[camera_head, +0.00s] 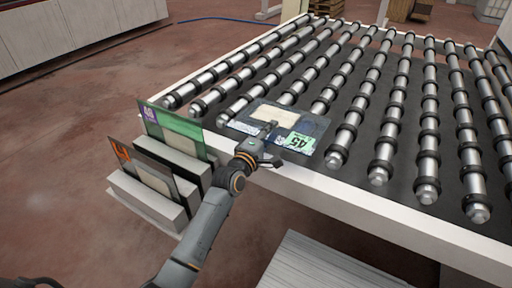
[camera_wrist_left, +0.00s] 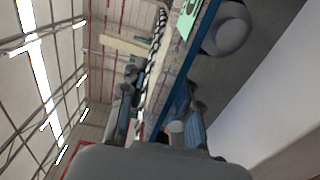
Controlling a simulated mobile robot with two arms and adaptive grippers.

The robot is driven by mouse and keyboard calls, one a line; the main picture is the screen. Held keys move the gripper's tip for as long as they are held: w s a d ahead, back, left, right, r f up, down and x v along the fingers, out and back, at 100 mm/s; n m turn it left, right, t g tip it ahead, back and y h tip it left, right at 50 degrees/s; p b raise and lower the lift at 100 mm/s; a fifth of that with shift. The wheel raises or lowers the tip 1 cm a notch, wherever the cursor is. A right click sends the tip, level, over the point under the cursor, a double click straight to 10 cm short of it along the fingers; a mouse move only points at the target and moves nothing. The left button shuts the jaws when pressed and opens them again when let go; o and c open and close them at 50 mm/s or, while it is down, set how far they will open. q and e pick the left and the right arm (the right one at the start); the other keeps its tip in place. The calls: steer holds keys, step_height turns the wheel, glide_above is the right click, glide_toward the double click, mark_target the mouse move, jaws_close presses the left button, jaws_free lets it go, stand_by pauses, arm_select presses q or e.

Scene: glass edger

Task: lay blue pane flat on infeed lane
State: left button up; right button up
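The blue pane (camera_head: 309,125) lies about flat at the near left end of the roller lane (camera_head: 345,130). It has a beige patch and a green label reading 45. Its near edge hangs toward the lane's white front rail. My left gripper (camera_head: 274,145) is at that near edge, with its fingers spread apart. In the left wrist view, the pane's blue edge (camera_wrist_left: 187,75) runs between the two separated fingers (camera_wrist_left: 158,112), and a gap shows beside it. Whether a finger touches the pane is unclear. My right gripper is not in view.
A slotted rack (camera_head: 150,200) left of the lane holds a green-topped pane (camera_head: 180,130) and a pane with an orange label (camera_head: 143,162), both standing and leaning. My left arm passes close by them. A light stack (camera_head: 325,265) stands below the front rail. The rollers beyond the pane are clear.

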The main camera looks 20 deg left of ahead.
arm_select(q)
steer(key=shift+s+a+p, duration=0.2)
steer(key=shift+s+p, duration=0.35)
steer(key=shift+s, duration=0.4)
steer(key=shift+s+a+p, duration=0.2)
steer(key=shift+s+p, duration=0.3)
steer(key=shift+s, duration=0.4)
steer(key=shift+s+a+p, duration=0.25)
steer(key=shift+s+p, duration=0.35)
steer(key=shift+s, duration=0.75)
steer(key=shift+s+a+p, duration=0.25)
steer(key=shift+s+p, duration=0.35)
steer(key=shift+s, duration=0.7)
